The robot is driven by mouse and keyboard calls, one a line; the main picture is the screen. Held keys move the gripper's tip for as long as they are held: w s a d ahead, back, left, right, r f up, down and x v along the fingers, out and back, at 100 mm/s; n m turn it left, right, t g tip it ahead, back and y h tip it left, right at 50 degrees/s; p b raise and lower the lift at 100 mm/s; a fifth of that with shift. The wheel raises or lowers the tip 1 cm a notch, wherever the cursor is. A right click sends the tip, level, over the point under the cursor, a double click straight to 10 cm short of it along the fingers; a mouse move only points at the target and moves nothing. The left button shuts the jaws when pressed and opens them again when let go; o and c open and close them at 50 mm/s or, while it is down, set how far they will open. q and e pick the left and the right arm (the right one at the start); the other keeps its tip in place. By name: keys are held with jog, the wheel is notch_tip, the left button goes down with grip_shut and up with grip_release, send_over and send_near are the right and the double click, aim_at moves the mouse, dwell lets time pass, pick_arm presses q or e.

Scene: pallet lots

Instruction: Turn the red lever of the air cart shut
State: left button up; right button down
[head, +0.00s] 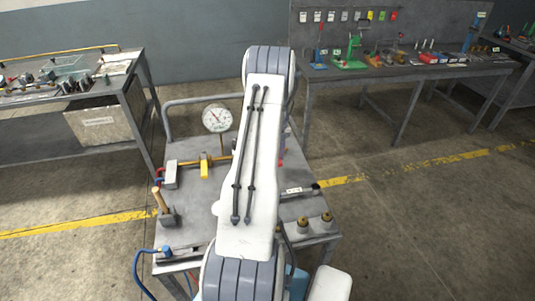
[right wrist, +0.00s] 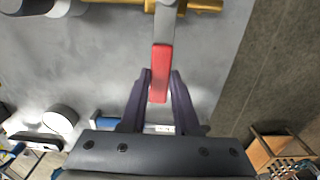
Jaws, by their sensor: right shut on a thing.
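The red lever (right wrist: 161,57) hangs from a grey metal arm on the brass pipe (right wrist: 205,5) in the right wrist view. It stands roughly square to that pipe. My right gripper (right wrist: 162,78) is shut on the lever's red grip, with one dark finger on each side near its free end. In the head view my own arm covers the middle of the air cart (head: 200,232) and hides the gripper and most of the lever area. The cart carries a round gauge (head: 216,118) and a yellow-handled valve (head: 205,166). My left gripper is in neither view.
A hammer (head: 164,208) lies on the cart's left side, and brass fittings (head: 303,225) stand at its front right. A blue hose (head: 138,270) hangs off the front left. A workbench (head: 400,73) and a shelf table (head: 95,95) stand behind; floor is open at right.

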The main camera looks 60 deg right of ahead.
jog(key=shift+w+r, duration=0.1)
jog(key=c, duration=0.6)
grip_release()
jog(key=shift+c, duration=0.2)
notch_tip(320, 180, up, 10)
jog(key=b, duration=0.1)
jog(key=shift+r, duration=0.2)
